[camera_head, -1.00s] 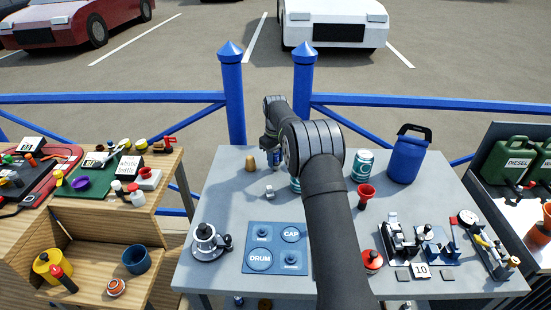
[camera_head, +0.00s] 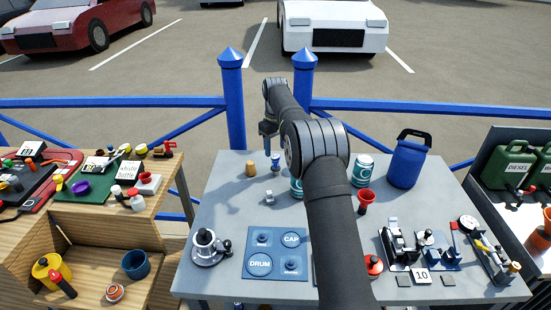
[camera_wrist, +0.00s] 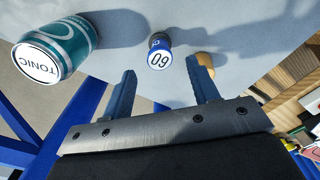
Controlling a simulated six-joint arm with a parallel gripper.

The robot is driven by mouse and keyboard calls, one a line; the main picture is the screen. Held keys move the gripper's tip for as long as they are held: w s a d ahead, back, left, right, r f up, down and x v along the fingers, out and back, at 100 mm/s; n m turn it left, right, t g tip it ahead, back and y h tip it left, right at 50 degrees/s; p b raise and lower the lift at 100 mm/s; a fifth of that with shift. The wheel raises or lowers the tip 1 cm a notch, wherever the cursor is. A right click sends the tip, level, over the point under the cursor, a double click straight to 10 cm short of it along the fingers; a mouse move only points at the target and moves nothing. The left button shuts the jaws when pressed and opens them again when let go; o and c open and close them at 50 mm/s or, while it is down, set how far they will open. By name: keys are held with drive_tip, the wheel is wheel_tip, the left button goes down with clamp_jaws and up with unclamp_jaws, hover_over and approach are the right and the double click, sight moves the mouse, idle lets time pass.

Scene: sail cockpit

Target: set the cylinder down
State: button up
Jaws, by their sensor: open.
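The cylinder (camera_head: 275,164) is small, blue and pale-banded, standing upright on the grey table near its back edge. In the wrist view its top, a white disc with a number, faces me, and its dark blue side (camera_wrist: 159,42) shows. My gripper (camera_head: 268,143) is just above it in the head view. In the wrist view the two blue fingers of my gripper (camera_wrist: 163,82) are spread wide and empty, and the cylinder stands beyond the tips, apart from them.
A tan peg (camera_head: 251,169) stands just left of the cylinder. A teal tonic can (camera_wrist: 62,45) stands close on the other side. Another teal can (camera_head: 362,170), a red funnel (camera_head: 365,198) and a blue jug (camera_head: 406,160) are to the right. A small metal nut (camera_head: 269,198) lies in front.

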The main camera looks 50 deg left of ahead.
sight(276, 156)
drive_tip(key=shift+r, duration=2.2)
wheel_tip(276, 156, down, 12)
drive_tip(key=shift+r, duration=1.7)
